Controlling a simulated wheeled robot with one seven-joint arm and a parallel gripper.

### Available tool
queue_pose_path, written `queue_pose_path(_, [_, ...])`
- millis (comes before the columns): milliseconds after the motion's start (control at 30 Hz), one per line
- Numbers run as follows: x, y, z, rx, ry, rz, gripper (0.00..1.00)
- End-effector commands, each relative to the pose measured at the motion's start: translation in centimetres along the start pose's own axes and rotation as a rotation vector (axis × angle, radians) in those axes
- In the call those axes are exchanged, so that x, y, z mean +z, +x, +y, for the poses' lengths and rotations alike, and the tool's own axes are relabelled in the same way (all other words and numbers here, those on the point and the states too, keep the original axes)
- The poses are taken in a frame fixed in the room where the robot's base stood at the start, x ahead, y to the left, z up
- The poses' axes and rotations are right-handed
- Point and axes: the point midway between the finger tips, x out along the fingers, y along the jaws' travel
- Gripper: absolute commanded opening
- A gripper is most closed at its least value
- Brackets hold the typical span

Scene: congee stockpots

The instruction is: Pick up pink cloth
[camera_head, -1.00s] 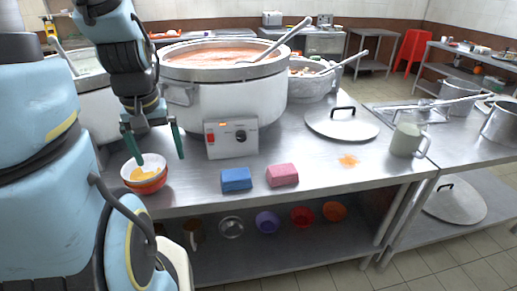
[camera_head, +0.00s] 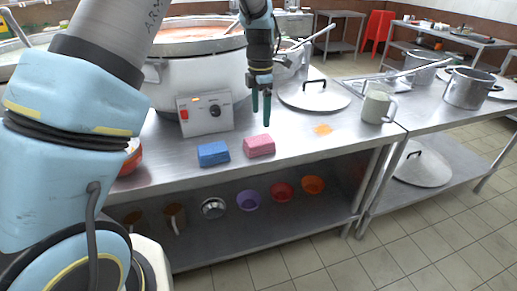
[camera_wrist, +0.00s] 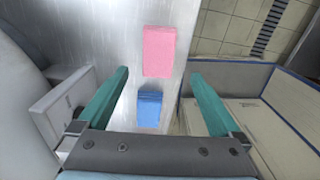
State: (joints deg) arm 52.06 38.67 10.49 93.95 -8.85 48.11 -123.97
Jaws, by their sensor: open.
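The pink cloth (camera_head: 259,145) is a folded block lying on the steel table near its front edge. In the wrist view the pink cloth (camera_wrist: 159,51) lies ahead of and between my fingers, apart from them. A blue cloth (camera_head: 213,153) lies just left of it; in the wrist view the blue cloth (camera_wrist: 149,109) is between the finger lines, nearer my gripper. My gripper (camera_head: 261,108) points down above the table, behind and above the pink cloth in the head view. My gripper (camera_wrist: 156,88) is open and empty.
A control box (camera_head: 205,112) stands left of my gripper, before a big stockpot (camera_head: 195,80). A pot lid (camera_head: 314,95), an orange spill (camera_head: 322,129) and a mug (camera_head: 377,107) are to the right. Bowls sit on the lower shelf.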

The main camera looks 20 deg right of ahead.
Motion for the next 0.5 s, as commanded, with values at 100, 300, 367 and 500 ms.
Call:
queue_pose_path(100, [0.4, 1.1, -0.1, -0.004, -0.019, 0.004, 1.0])
queue_pose_path(300, [0.3, 4.2, -0.1, -0.004, -0.02, 0.005, 1.0])
queue_pose_path(367, [0.3, 4.8, -0.1, -0.003, -0.019, 0.004, 1.0])
queue_pose_path(500, [0.3, 5.7, -0.1, -0.002, -0.018, 0.003, 1.0])
